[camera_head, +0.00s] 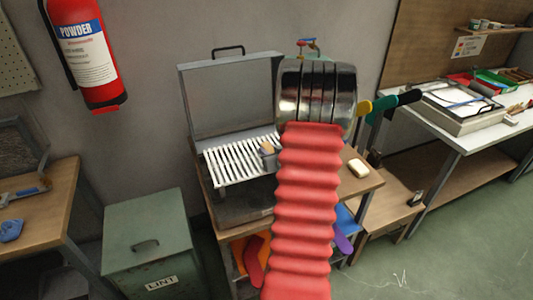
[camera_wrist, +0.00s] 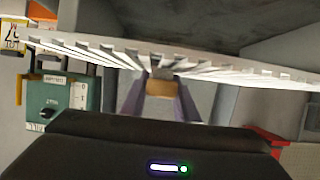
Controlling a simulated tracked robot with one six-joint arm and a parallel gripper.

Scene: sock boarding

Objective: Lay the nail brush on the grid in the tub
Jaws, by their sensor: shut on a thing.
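My gripper (camera_wrist: 160,98) shows in the wrist view as two purplish fingers, shut on the nail brush (camera_wrist: 160,88), a small tan wooden block. In the head view the brush (camera_head: 267,149) shows as a small tan patch at the right part of the white slatted grid (camera_head: 232,160). The grid is in the grey metal tub (camera_head: 245,205), whose lid (camera_head: 230,100) stands open at the back. The slats run across the wrist view close to the fingertips. I cannot tell whether the brush touches them. My red arm hides most of the gripper in the head view.
A pale soap bar (camera_head: 358,167) lies on the wooden stand right of my arm. A green lint bin (camera_head: 150,240) stands left of the tub. A red fire extinguisher (camera_head: 90,50) hangs on the wall. A cluttered white bench (camera_head: 465,125) is at the right.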

